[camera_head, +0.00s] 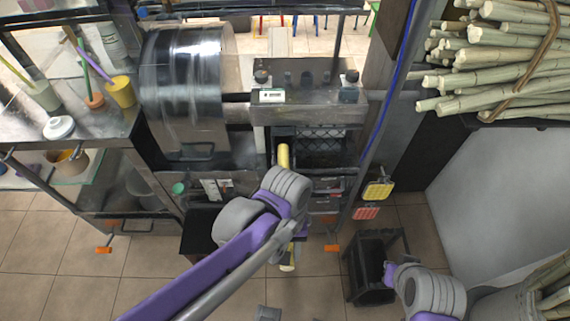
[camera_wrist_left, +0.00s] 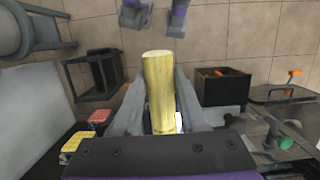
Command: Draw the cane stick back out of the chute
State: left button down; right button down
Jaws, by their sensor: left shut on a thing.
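The yellow cane stick (camera_head: 284,157) shows above my left wrist in the head view, its far end at the front of the press (camera_head: 310,105). Its lower end shows below my arm. I cannot tell whether the far end is still inside the chute. In the left wrist view the stick (camera_wrist_left: 158,80) lies between the two fingers of my left gripper (camera_wrist_left: 160,103), which is shut on it. In the head view my own wrist hides the fingers and the stick's middle. My right arm shows at the lower right, but its gripper is not visible.
A big metal drum (camera_head: 185,85) stands left of the press. A bundle of pale canes (camera_head: 505,60) lies on a shelf at upper right. A black stand (camera_head: 372,268) is on the tiled floor, right of my left arm. Yellow (camera_head: 378,190) and red pads stick out nearby.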

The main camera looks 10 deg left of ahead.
pick_arm(q)
jog(key=shift+s, duration=0.2)
jog(key=shift+c, duration=1.9)
grip_release()
jog(key=r, duration=0.3)
jog(key=w+r+p, duration=0.1)
jog(key=r, duration=0.3)
jog(key=w+r, duration=0.1)
jog(key=r, duration=0.2)
jog(key=shift+a+r, duration=0.15)
jog(key=shift+a, duration=0.15)
jog(key=a+f+m+t, duration=0.1)
jog(key=a+f+t, duration=0.1)
jog(key=a, duration=0.1)
jog(key=w+a+f+m+t+p, duration=0.1)
jog(key=a+t, duration=0.1)
jog(key=a, duration=0.2)
jog(key=a+f+m+t+p, duration=0.1)
jog(key=a+f+t, duration=0.1)
jog(key=a+t, duration=0.1)
jog(key=shift+w+a+f+y, duration=0.25)
jog(key=shift+f+y, duration=0.05)
jog(key=shift+f, duration=0.05)
jog(key=shift+c, duration=0.6)
jog(key=shift+a+f+t, duration=0.1)
jog(key=shift+a+t, duration=0.1)
jog(key=shift+t, duration=0.1)
jog(key=shift+c, duration=1.2)
jog(key=shift+w, duration=0.15)
jog(key=shift+c, duration=0.4)
